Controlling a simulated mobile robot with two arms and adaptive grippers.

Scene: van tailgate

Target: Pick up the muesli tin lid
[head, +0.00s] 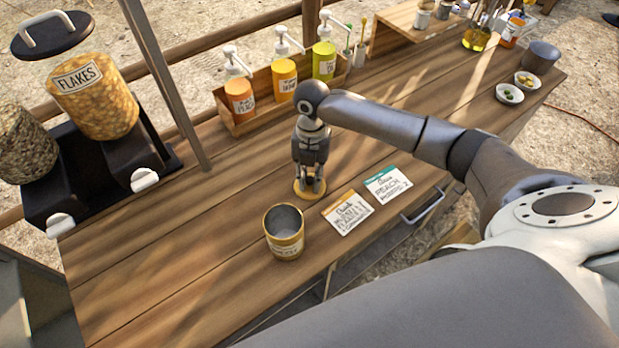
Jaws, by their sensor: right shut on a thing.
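The muesli tin lid (300,191) is a round, flat, yellow-orange disc at the middle of the wooden counter. My right gripper (310,183) points straight down over it, with its fingers shut on the lid. The lid looks level and very near the counter top; I cannot tell whether it touches the wood. The open tin (285,246), yellow with a label and a grey inside, stands upright in front of the lid, apart from it. My left gripper is not in view.
Two cards (347,212) (388,184) lie right of the tin. A wooden box with several pump bottles (284,75) stands behind my gripper. The flakes dispenser (97,95) is at the left. The counter's front left (170,275) is clear.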

